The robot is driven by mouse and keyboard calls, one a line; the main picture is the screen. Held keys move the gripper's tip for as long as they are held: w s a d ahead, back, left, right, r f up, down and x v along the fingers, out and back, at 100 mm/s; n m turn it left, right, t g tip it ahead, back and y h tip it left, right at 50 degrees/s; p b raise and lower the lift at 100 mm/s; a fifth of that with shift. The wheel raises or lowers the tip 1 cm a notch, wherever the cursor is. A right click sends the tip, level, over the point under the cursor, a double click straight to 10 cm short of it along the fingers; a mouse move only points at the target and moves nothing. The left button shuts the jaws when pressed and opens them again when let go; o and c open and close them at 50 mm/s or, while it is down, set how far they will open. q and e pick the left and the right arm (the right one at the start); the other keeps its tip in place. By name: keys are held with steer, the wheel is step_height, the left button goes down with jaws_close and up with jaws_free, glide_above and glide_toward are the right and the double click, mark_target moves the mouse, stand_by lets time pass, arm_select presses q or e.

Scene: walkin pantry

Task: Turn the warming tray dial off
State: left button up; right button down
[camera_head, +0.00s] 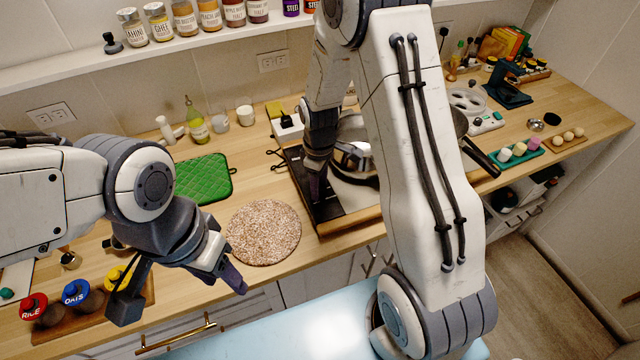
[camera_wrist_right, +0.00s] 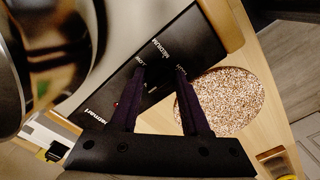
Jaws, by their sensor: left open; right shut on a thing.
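The warming tray (camera_head: 327,210) sits on the counter with a black control panel along its left side. In the right wrist view the panel (camera_wrist_right: 160,50) carries printed marks, with MEDIUM readable, and a small red light. My right gripper (camera_wrist_right: 163,80) is over the panel, shut on the dial, which is mostly hidden between the fingers. In the head view my right gripper (camera_head: 317,185) points down at the panel. My left gripper (camera_head: 182,296) is open and empty above the counter's front edge. Which way the dial points cannot be told.
A round speckled mat (camera_head: 263,232) lies left of the tray, with a green quilted pad (camera_head: 203,178) behind it. A shiny metal pot (camera_head: 353,160) stands on the tray, partly behind my right arm. Jars with red, blue and yellow lids (camera_head: 76,294) stand at front left.

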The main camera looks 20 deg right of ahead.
stand_by(0.5)
steer(key=shift+c, duration=1.8)
jaws_free()
step_height(320, 180, up, 11)
steer(key=b, duration=0.1)
steer(key=shift+f+b, duration=0.2)
steer(key=shift+b, duration=0.2)
steer(key=shift+a, duration=0.1)
